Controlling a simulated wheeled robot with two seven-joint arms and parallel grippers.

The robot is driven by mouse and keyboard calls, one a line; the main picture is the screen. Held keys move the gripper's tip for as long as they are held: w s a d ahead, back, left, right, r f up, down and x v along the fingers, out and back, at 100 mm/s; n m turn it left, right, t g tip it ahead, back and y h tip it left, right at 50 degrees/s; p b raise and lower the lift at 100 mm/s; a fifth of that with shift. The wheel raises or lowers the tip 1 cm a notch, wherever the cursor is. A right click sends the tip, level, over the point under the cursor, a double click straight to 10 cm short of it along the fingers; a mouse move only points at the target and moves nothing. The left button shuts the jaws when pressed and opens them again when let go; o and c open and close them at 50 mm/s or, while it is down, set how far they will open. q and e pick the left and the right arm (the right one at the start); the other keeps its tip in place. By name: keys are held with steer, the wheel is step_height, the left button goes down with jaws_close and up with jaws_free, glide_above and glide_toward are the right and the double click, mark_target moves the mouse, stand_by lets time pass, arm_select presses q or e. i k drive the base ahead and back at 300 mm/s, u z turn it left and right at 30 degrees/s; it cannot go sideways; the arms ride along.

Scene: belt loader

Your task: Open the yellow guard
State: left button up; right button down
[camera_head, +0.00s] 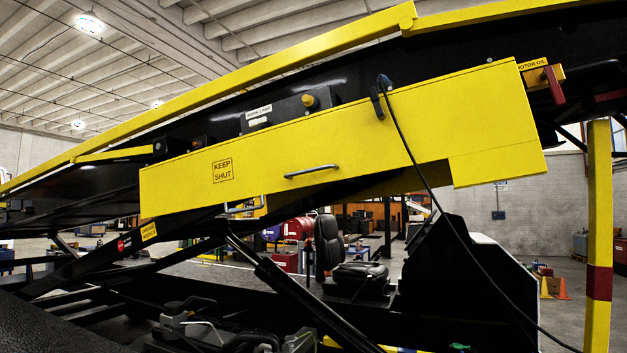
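The yellow guard (330,150) is a long panel on the side of the tilted black conveyor boom, in the middle of the head view. It bears a "KEEP SHUT" label (222,170) near its left end. A metal handle (311,171) is fixed to its lower face, near the middle. The guard lies flat against the boom and looks closed. Neither of my grippers shows in this view.
A black cable (416,165) hangs across the guard's front from a hook at its top edge. A yellow post (598,235) stands at right. A black seat (332,250) and a black strut (300,295) sit below the guard.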

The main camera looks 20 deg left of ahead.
mark_target(481, 120)
steer(key=u, duration=0.45)
steer(key=i, duration=0.9)
steer(key=u, duration=0.35)
